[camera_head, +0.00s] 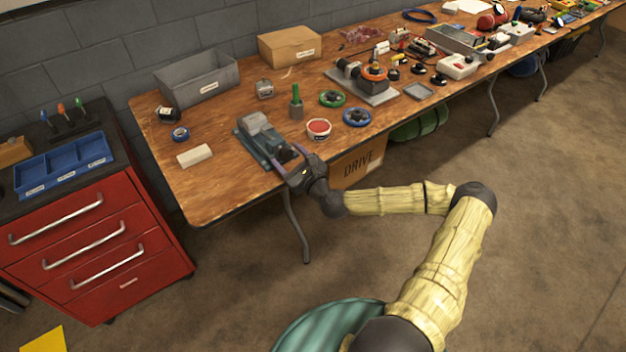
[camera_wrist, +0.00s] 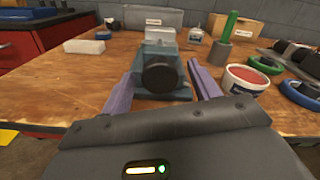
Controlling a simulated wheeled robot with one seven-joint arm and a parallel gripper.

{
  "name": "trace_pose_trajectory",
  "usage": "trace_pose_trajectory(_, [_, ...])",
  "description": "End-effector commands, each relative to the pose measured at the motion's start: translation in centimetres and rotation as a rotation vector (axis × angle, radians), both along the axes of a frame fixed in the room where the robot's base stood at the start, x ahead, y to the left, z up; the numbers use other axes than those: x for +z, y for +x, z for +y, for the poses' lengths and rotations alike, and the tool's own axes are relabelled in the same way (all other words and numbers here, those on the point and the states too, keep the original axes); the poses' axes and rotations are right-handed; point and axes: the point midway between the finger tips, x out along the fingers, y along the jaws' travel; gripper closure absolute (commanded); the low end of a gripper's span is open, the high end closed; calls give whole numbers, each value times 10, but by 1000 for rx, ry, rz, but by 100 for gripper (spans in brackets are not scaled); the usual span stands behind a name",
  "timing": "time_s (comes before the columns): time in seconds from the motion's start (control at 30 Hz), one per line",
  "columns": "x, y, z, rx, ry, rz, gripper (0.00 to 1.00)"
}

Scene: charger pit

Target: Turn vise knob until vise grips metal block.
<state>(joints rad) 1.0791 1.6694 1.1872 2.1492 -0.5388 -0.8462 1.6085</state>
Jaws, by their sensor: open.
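The blue-grey vise (camera_head: 262,148) stands near the front edge of the wooden bench, and it also shows in the wrist view (camera_wrist: 172,55). Its dark round knob (camera_wrist: 158,77) faces my wrist camera. A lighter grey block shape (camera_head: 254,123) sits at the vise's far end; I cannot tell for sure whether this is the metal block or whether the jaws touch it. My gripper (camera_head: 285,152) is open at the vise's front end. In the wrist view its purple fingers (camera_wrist: 160,80) lie on either side of the knob, with visible gaps.
A red-topped tub (camera_head: 319,129) and a green-handled tool (camera_head: 296,103) stand right of the vise. A white block (camera_head: 194,155) and a blue tape roll (camera_head: 180,134) lie to its left. A grey bin (camera_head: 197,78) is behind. A red drawer cabinet (camera_head: 95,240) stands left of the bench.

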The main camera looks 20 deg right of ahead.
Motion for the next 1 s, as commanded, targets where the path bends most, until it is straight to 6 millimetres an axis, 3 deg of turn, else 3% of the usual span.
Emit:
trace_pose_trajectory(0.63, [-1,-120,-40,-5,2,2,39])
trace_pose_trajectory(0.8, [-1,-140,-47,-3,0,2,39])
trace_pose_trajectory(1.0, [0,-147,-49,-3,1,2,39])
